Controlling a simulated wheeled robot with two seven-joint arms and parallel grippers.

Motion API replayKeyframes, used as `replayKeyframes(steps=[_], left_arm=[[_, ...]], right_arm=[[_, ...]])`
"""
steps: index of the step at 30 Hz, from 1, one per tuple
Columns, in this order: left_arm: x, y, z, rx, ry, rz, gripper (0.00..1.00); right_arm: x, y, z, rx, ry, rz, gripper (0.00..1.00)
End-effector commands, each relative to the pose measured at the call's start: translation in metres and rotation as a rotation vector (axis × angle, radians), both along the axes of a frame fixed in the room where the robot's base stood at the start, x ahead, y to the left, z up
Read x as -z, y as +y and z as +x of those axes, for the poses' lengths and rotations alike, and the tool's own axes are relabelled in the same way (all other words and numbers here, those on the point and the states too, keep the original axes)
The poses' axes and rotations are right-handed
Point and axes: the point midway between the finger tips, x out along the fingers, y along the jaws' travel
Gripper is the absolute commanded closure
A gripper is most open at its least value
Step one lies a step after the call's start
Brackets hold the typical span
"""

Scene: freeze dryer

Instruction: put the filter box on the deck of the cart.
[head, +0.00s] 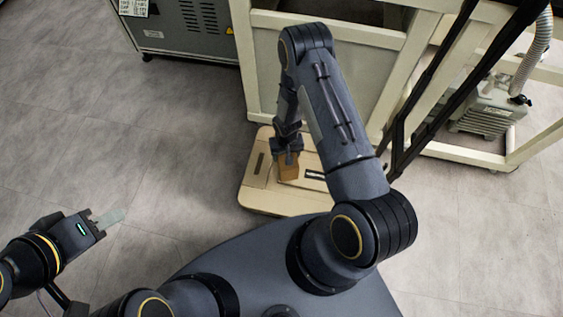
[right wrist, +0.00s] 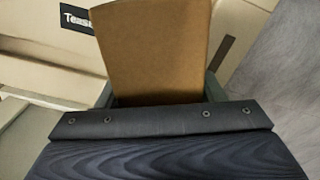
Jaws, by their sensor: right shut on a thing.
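The filter box is a plain brown carton (head: 288,172), also large in the right wrist view (right wrist: 152,45). My right gripper (head: 288,152) is shut on its upper part from above. The box is over the beige deck of the cart (head: 258,192), near its middle. I cannot tell whether its underside touches the deck. My right arm hides part of the cart's right side. My left gripper (head: 109,218) is at the lower left, away from the cart, with nothing seen in it. Its fingers show edge-on, so its opening is unclear.
A beige frame (head: 400,75) stands right behind the cart. A pump with a ribbed hose (head: 490,112) sits on its lower shelf at right. A grey cabinet (head: 190,28) stands at the back left. The floor left of the cart is clear.

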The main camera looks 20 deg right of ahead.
Motion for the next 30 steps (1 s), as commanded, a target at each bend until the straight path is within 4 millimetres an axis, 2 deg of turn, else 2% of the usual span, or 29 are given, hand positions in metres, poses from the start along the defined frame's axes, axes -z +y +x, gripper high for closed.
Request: replayKeyframes(steps=[1, 8, 15, 27, 28, 30], left_arm=[[0.004, 0.0, 0.0, 0.0, 0.0, 0.0, 0.64], [0.008, 0.0, 0.0, 0.0, 0.0, 0.0, 0.64], [0.025, 0.0, 0.0, 0.0, 0.0, 0.0, 0.64], [0.028, 0.0, 0.0, 0.0, 0.0, 0.0, 0.64], [0.028, 0.0, 0.0, 0.0, 0.0, 0.0, 0.64], [0.027, 0.0, 0.0, 0.0, 0.0, 0.0, 0.64]], right_arm=[[0.007, 0.004, 0.003, -0.002, -0.001, 0.0, 0.76], [0.018, 0.011, 0.011, -0.001, -0.002, 0.0, 0.76], [0.052, 0.015, 0.013, 0.001, 0.001, 0.001, 0.76], [0.056, 0.015, 0.013, 0.0, -0.002, 0.0, 0.76], [0.056, 0.015, 0.013, 0.0, -0.001, 0.001, 0.37], [0.055, 0.015, 0.013, 0.0, -0.001, 0.001, 0.28]])
